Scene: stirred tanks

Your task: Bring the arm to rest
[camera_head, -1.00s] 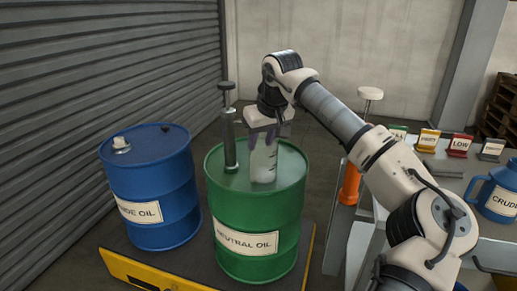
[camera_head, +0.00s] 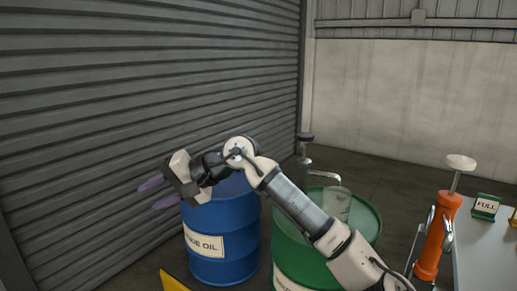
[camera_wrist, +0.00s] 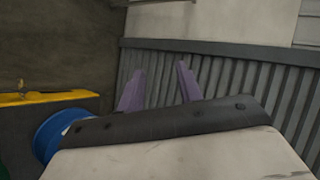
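My gripper (camera_head: 152,193) points left in the head view, toward the grey shutter and above the floor left of the blue drum. Its two purple fingers are apart with nothing between them. They also show spread and empty in the wrist view (camera_wrist: 158,85). My arm reaches in from the lower right, crossing in front of the blue drum (camera_head: 222,262) and the green drum (camera_head: 292,258). A clear beaker (camera_head: 337,204) stands on the green drum's top, apart from my gripper. My arm hides part of both drum tops.
A pump (camera_head: 304,160) stands up from the green drum. The ribbed shutter (camera_head: 120,90) fills the left side. An orange pump-like cylinder (camera_head: 434,240) stands at right beside a table (camera_head: 490,255) with a green FULL sign (camera_head: 486,206). A yellow platform edge (camera_head: 172,283) shows below.

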